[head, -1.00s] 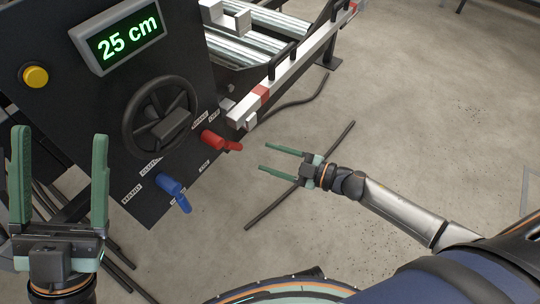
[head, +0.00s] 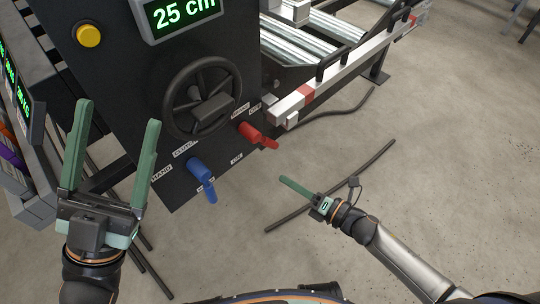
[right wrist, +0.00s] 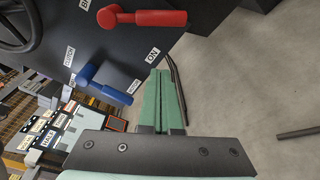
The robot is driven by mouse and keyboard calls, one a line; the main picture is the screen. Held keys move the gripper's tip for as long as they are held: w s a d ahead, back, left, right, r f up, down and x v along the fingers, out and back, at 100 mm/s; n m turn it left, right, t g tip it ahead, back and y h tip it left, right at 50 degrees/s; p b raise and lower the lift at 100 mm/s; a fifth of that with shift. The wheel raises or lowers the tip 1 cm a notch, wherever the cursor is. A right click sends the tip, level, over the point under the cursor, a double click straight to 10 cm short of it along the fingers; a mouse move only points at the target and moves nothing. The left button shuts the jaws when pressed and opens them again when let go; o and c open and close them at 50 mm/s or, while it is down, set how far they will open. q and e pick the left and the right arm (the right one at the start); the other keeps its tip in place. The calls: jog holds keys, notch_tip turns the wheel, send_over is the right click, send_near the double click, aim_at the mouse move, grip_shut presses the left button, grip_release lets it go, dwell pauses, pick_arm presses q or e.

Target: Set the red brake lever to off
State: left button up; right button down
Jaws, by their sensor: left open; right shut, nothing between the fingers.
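The red brake lever (head: 257,135) sticks out from the lower right of the black panel (head: 120,60). Its handle points right and slightly down in the head view, between a label above and a label below. In the right wrist view the red lever (right wrist: 145,18) lies at the top, with an "ON" label (right wrist: 152,55) below it. My right gripper (head: 282,180) is shut and empty, below and right of the lever, apart from it. Its closed fingers (right wrist: 164,78) show in the right wrist view.
A blue lever (head: 202,175) sits on the panel left of and below the red one. A black handwheel (head: 203,97) and a yellow button (head: 88,36) are above. A white rail (head: 330,80) runs right of the panel. A dark bar (head: 335,185) lies across the concrete floor.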

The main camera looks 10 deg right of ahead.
aim_at(261, 138)
jog(key=shift+n, duration=0.4)
jog(key=b+x, duration=0.2)
jog(key=x, duration=0.8)
jog(key=shift+w, duration=0.2)
jog(key=shift+w+d+r, duration=0.2)
jog(key=shift+d+r, duration=0.3)
jog(key=shift+d, duration=0.25)
jog(key=shift+w+d+r, duration=0.2)
jog(key=shift+d+r, duration=0.35)
jog(key=shift+d, duration=0.15)
jog(key=shift+w+d+r+n, duration=0.1)
jog(key=shift+w+d+n, duration=0.1)
jog(key=shift+n, duration=0.1)
